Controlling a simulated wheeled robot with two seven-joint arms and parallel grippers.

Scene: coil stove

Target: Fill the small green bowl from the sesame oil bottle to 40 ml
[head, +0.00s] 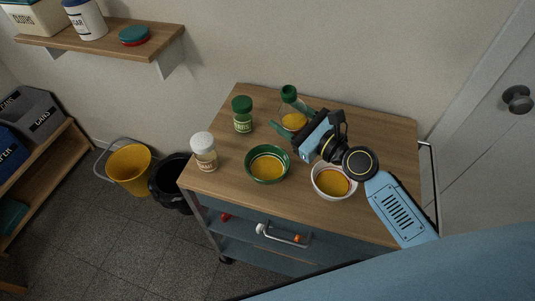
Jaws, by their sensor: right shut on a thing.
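A small green bowl (268,164) stands on the wooden cart top and holds amber liquid; no level mark is readable. My right gripper (294,119) comes in from the right and is shut on a clear bottle with a green cap (289,94), which I take for the sesame oil bottle. The bottle looks roughly upright and holds amber liquid at its lower part. It is behind and to the right of the green bowl. Whether its base touches the cart top I cannot tell. My left gripper is not in view.
A white bowl (333,182) with amber liquid stands right of the green bowl, below my right wrist. A green-lidded jar (242,115) and a white-capped shaker (204,152) stand at the left of the cart top (370,218). A yellow bucket (130,170) is on the floor.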

